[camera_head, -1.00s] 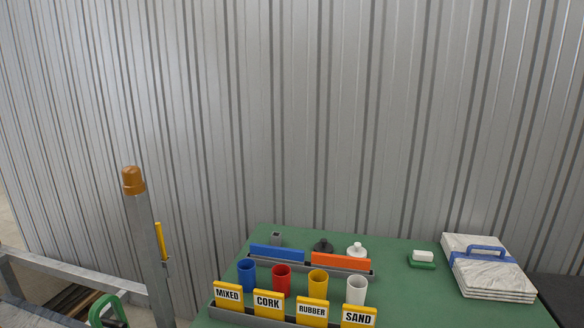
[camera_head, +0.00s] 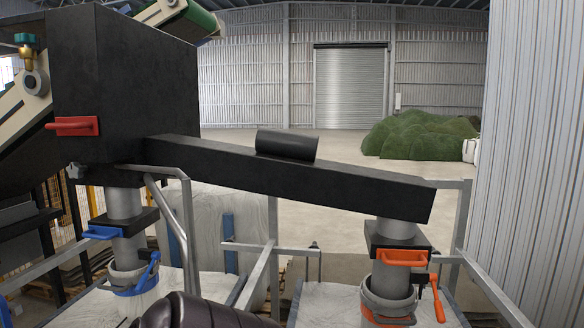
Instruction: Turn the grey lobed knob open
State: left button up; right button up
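A small grey lobed knob (camera_head: 75,171) shows at the left, low on the black box-shaped hopper (camera_head: 125,85). It sits just below a red handle (camera_head: 73,126). It is small in the picture, and I cannot tell how far it is turned. Neither of my grippers is in view. A dark rounded part at the bottom edge looks like one of my own arm links, with no fingers showing.
A black sloping chute (camera_head: 290,178) runs right from the hopper. Below are outlet pipes with a blue handle (camera_head: 103,232) and an orange handle (camera_head: 402,258). Grey metal rails (camera_head: 273,240) stand in front. A green turf heap (camera_head: 422,134) lies on the open floor behind.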

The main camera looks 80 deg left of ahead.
aim_at(75, 170)
jog(key=l+u, duration=0.1)
jog(key=u, duration=1.35)
jog(key=j+u, duration=0.1)
jog(key=u, duration=1.7)
jog(key=j+u, duration=0.1)
jog(key=j, duration=0.2)
jog(key=k+j+u, duration=0.1)
jog(key=j, duration=0.15)
jog(key=i+j+u, duration=0.15)
jog(key=j, duration=0.3)
jog(key=j+u, duration=0.1)
jog(key=j, duration=0.3)
